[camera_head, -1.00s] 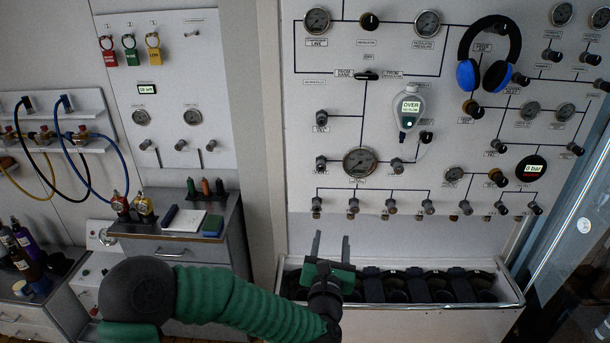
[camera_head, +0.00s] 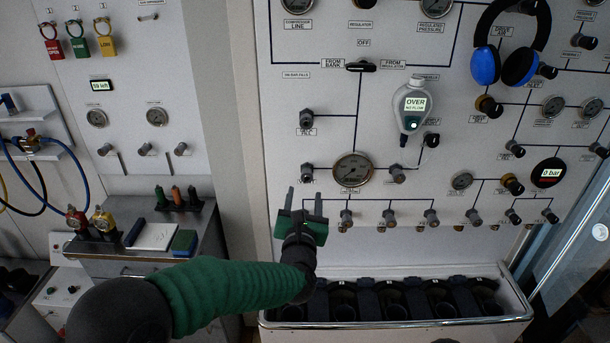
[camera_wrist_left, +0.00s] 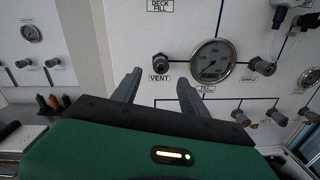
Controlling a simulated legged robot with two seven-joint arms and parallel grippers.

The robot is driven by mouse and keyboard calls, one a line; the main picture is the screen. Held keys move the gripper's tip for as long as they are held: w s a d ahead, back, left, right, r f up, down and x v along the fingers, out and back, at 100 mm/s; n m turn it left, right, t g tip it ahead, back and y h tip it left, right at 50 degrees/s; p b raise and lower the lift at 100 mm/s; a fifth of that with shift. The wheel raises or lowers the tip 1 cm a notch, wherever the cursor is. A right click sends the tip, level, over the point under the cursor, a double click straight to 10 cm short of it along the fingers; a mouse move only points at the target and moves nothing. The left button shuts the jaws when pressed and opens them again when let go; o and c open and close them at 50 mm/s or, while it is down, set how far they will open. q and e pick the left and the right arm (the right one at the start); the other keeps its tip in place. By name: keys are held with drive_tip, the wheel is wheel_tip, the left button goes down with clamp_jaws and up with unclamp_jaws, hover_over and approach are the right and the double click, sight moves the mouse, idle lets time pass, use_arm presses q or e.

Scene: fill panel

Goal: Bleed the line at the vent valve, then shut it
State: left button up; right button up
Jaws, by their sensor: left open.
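The vent valve (camera_head: 307,173) is a dark knob on the fill panel, left of a round gauge (camera_head: 353,170). In the left wrist view the vent valve (camera_wrist_left: 161,62) has a "VENT" label below it, and the gauge (camera_wrist_left: 212,60) is to its right. My left gripper (camera_head: 304,199) is open and empty, its two fingers pointing up just below the vent valve. In the left wrist view its fingertips (camera_wrist_left: 157,78) are apart, short of the knob and not seen touching it. My right gripper is not in view.
A row of small valves (camera_head: 388,216) runs along the panel's lower edge, right of my gripper. A white trough (camera_head: 400,325) with dark holders is below. A handheld meter (camera_head: 411,105) reading "OVER" and blue headphones (camera_head: 487,65) hang on the panel.

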sight(307, 178)
use_arm(q)
drive_tip(key=w, duration=0.2)
drive_tip(key=w+p, duration=0.1)
drive_tip(key=w, duration=0.4)
drive_tip(key=shift+d+p, duration=0.3)
drive_tip(key=shift+p, duration=0.05)
drive_tip(key=shift+w+d, duration=0.15)
drive_tip(key=shift+w, duration=0.45)
clamp_jaws()
